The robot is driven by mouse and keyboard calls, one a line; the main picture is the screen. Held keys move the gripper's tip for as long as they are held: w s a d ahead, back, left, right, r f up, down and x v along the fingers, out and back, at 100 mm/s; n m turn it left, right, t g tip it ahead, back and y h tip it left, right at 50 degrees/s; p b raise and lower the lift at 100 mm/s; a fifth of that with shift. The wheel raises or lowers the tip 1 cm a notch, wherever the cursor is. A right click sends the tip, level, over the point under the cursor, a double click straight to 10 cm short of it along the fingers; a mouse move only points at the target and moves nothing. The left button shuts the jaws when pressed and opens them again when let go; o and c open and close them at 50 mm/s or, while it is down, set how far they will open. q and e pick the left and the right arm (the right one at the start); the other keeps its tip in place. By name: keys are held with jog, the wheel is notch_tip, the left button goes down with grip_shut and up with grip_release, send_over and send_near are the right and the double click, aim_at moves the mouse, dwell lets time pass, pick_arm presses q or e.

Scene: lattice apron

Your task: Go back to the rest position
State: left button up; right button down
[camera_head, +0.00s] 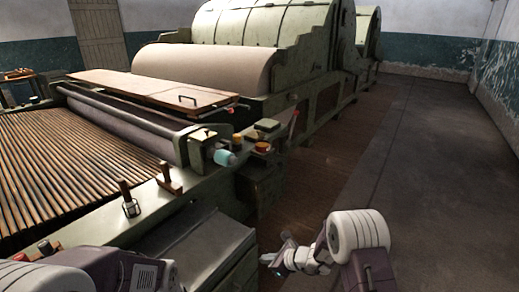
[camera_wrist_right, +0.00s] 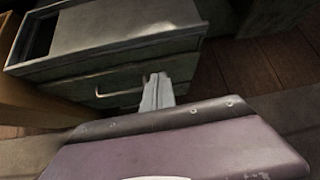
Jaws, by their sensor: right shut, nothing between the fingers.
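My right gripper (camera_head: 272,259) shows low in the head view, to the right of a dark green metal cabinet and over the floor. Its jaws are shut and empty. In the right wrist view the shut fingers (camera_wrist_right: 157,82) point away from me toward the cabinet's front; I cannot tell how far apart they are. My left arm (camera_head: 90,270) comes in at the lower left corner of the head view, and its gripper is out of view.
The green cabinet (camera_head: 205,243) stands below the machine's slatted bed (camera_head: 70,170). Its drawer handle (camera_wrist_right: 120,92) shows in the wrist view. Wooden-handled tools (camera_head: 168,180) stand on the machine's edge. The concrete floor (camera_head: 430,150) at right is clear.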

jog(key=s+r+n+g, duration=0.2)
jog(key=s+r+n, duration=0.65)
jog(key=r, duration=0.35)
jog(key=s+d+f+n+g+h, duration=0.3)
jog(key=s+d+n+h, duration=0.4)
jog(key=s+d+n, duration=0.9)
notch_tip(320, 180, up, 25)
jog(key=a+p, duration=0.1)
jog(key=p, duration=2.4)
jog(key=shift+s, duration=0.35)
